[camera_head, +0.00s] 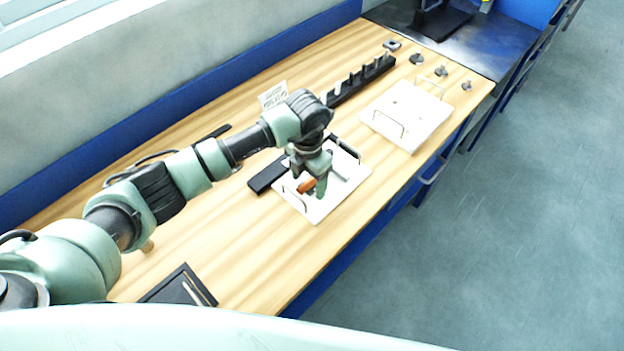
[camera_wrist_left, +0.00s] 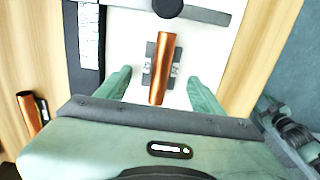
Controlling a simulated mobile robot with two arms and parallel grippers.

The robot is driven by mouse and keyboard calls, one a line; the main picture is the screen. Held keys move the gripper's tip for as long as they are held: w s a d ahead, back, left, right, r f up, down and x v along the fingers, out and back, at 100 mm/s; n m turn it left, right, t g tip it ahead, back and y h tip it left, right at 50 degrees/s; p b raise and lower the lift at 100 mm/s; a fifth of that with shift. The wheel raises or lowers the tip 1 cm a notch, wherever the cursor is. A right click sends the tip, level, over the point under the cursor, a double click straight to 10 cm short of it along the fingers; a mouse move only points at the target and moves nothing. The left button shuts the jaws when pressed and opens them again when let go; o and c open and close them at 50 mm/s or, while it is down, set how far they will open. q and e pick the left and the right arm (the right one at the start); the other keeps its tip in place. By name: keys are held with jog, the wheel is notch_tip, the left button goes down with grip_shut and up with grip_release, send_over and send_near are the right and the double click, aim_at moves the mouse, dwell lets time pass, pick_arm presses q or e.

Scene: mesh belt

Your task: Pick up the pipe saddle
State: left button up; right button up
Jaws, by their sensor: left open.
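A copper-coloured pipe (camera_wrist_left: 163,62) lies over the white board in the left wrist view, with a grey flanged piece (camera_wrist_left: 148,76) showing on both sides beneath it. This grey piece looks like the pipe saddle, but the pipe covers its middle. My left gripper (camera_wrist_left: 158,86) is open, with one finger on each side of the pipe, apart from it. In the head view my left gripper (camera_head: 312,182) hangs over the near white board (camera_head: 345,187), and the orange pipe (camera_head: 306,187) shows by its fingers. The saddle is hidden there. My right gripper is out of view.
A second white board (camera_head: 422,128) with wire handles lies farther along the wooden bench (camera_head: 235,255). A black rack (camera_head: 360,78) with several upright pieces stands behind it. Small metal parts (camera_head: 441,71) sit at the far end. A dark tray (camera_head: 180,287) lies at the near end.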

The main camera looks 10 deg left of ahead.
pick_arm(q)
jog(key=shift+a, duration=0.1)
grip_shut()
jog(key=shift+w+r, duration=0.1)
notch_tip(320, 180, up, 20)
jog(key=b, duration=0.5)
jog(key=b, duration=0.8)
send_near(308, 182)
jog(key=shift+f+b, duration=4.05)
jog(key=shift+f, duration=0.6)
